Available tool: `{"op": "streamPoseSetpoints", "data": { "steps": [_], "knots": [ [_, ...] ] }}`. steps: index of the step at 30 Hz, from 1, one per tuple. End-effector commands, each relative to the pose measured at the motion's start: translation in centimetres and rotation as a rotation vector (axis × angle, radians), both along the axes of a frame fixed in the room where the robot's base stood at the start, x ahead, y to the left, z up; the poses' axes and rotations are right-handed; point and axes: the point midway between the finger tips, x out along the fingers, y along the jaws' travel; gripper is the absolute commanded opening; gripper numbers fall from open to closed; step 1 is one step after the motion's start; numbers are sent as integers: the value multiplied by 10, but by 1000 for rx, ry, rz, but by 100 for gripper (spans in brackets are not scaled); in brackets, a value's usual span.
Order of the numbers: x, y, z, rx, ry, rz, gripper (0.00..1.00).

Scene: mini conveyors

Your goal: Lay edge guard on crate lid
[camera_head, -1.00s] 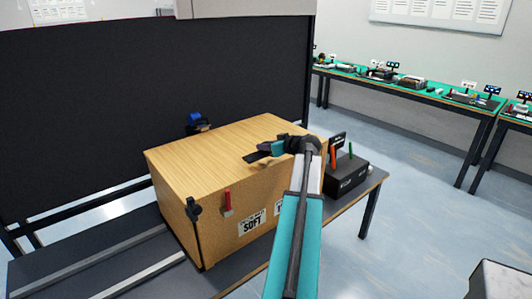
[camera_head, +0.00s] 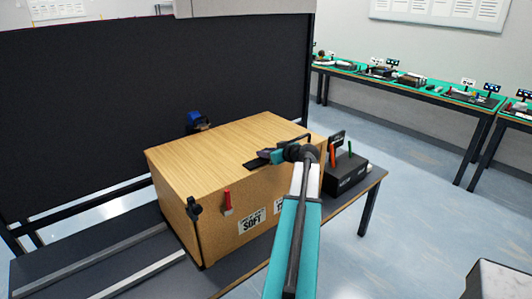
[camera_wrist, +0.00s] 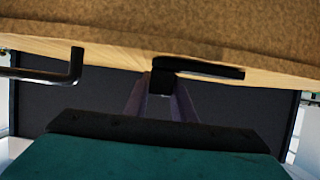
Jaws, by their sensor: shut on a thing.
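The wooden crate (camera_head: 190,215) stands on the table, and its pale wood-grain lid (camera_head: 215,145) shows on top. My gripper (camera_head: 265,158) is over the right part of the lid, near its front edge. It is shut on the edge guard (camera_head: 256,166), a small flat black piece at its tip. In the wrist view, the edge guard (camera_wrist: 205,68) shows as a black angled piece between the two fingers (camera_wrist: 162,98), against the crate (camera_wrist: 180,30). The guard is at or just above the lid; I cannot tell whether it touches.
A black box with coloured sticks (camera_head: 350,172) stands right of the crate. Clips and a red-handled piece (camera_head: 228,202) are at the crate's front. A blue object (camera_head: 198,121) is at the back edge. A dark panel (camera_head: 150,80) stands behind.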

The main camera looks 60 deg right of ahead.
Motion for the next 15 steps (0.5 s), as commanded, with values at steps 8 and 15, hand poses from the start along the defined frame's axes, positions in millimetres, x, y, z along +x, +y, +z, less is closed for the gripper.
{"op": "streamPoseSetpoints", "data": {
  "steps": [8, 15],
  "knots": [
    [0, 0, -3, 0, 0, 1, 1],
    [1, 1, -2, 0, 0, 1, 42]
  ]
}}
